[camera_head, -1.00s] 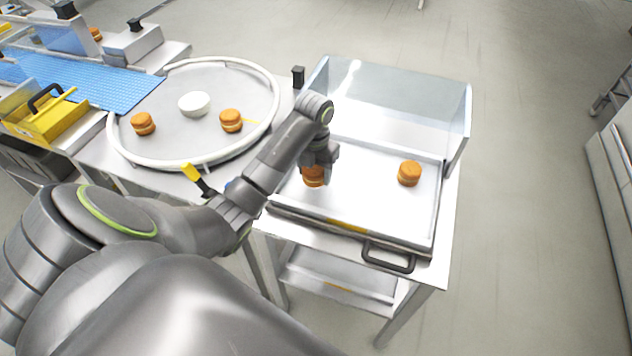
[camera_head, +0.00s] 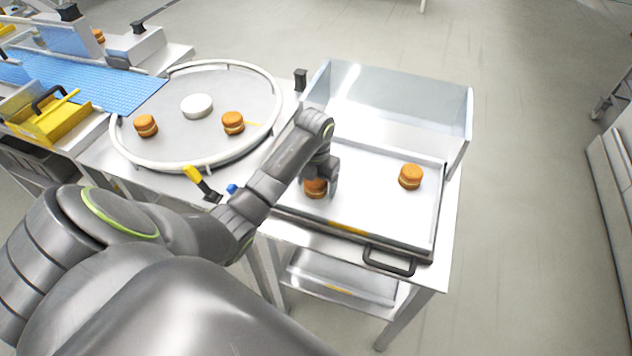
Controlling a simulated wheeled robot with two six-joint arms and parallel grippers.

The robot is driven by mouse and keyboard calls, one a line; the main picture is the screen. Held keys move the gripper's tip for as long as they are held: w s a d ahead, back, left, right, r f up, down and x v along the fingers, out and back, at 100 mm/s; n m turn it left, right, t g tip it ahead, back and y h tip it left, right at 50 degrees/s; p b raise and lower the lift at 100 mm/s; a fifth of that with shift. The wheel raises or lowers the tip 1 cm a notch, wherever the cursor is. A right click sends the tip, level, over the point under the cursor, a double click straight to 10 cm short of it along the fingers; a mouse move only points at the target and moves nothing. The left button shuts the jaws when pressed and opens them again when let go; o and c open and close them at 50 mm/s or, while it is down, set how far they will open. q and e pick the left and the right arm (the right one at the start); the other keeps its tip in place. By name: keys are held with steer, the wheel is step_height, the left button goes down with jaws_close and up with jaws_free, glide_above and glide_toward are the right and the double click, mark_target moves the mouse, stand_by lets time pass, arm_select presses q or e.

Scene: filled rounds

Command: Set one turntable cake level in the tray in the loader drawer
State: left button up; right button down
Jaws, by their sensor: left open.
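The turntable (camera_head: 183,148) is a round grey disc with a white rim at the left. Two orange-brown filled cakes, one at its left (camera_head: 145,126) and one at its right (camera_head: 233,122), sit on it. The loader drawer's tray (camera_head: 385,213) is a pale rectangle with a dark edge. One cake (camera_head: 410,176) sits level in its right part. Another cake (camera_head: 315,188) is in its left part, partly hidden by my left gripper (camera_head: 320,184). The left gripper is open, pointing down around or just beside that cake; its fingertips are partly hidden. My right gripper is not in view.
A white round hub (camera_head: 197,106) stands on the turntable. Clear walls (camera_head: 400,100) enclose the back of the loader. A black handle (camera_head: 388,262) projects from the drawer front. A blue belt (camera_head: 90,82) and yellow box (camera_head: 55,118) are at the far left.

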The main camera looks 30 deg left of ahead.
mark_target(316, 179)
arm_select(q)
steer(key=shift+r, duration=0.2)
step_height(316, 179, up, 4)
steer(key=shift+r+b, duration=0.1)
steer(key=shift+b, duration=0.2)
step_height(316, 179, up, 6)
steer(key=p, duration=0.4)
steer(key=shift+r+p, duration=0.85)
steer(key=shift+p, duration=0.35)
steer(key=shift+f, duration=0.1)
